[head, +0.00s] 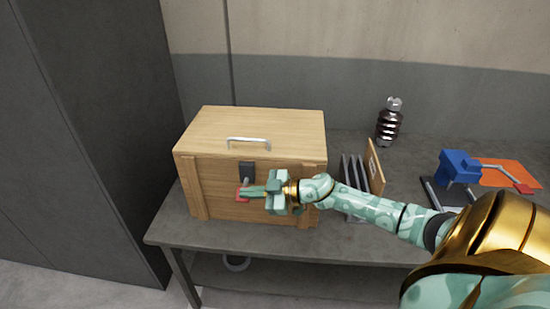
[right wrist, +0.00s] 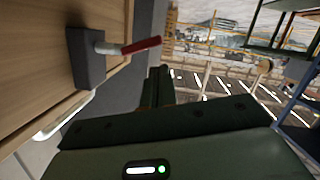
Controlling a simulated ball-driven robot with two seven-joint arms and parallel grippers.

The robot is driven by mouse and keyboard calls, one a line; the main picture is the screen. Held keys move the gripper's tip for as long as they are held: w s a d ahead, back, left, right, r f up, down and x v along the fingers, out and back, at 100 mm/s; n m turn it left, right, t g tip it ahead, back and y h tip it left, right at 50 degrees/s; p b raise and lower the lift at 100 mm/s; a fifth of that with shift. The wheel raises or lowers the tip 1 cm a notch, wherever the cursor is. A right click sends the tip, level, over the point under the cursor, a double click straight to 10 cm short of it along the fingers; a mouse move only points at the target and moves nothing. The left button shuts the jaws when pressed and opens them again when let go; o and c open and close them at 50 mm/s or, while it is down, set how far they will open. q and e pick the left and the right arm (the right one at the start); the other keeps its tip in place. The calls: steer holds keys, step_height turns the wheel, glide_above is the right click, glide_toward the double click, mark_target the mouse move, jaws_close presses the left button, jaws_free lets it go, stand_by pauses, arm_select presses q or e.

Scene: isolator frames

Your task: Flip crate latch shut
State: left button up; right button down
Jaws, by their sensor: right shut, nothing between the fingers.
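The wooden crate (head: 205,165) stands on the grey table with its lid down. Its latch (head: 247,170) is a dark block on the upper front, and a pale lever with a red grip (head: 242,194) points down from it. In the right wrist view the latch block (right wrist: 87,58) and red grip (right wrist: 141,46) show clearly, the lever sticking out from the block. My right gripper (head: 250,189) is shut and empty, in front of the crate beside the red grip. In the right wrist view its fingers (right wrist: 158,88) are apart from the grip. My left gripper is out of view.
A metal handle (head: 249,141) is on the lid. Right of the crate stand a grey rack (head: 355,176) with a wooden board (head: 375,167), a dark ribbed insulator (head: 389,123), a blue device (head: 459,167) and an orange sheet (head: 510,173). A grey cabinet is left.

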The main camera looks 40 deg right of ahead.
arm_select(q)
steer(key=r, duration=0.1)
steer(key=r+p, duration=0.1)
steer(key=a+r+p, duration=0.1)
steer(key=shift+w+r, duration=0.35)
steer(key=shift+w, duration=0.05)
arm_select(e)
steer(key=a+r+v, duration=0.1)
steer(key=v, duration=0.9)
steer(key=shift+s+r, duration=0.3)
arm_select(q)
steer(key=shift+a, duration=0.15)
arm_select(e)
steer(key=shift+d, duration=0.1)
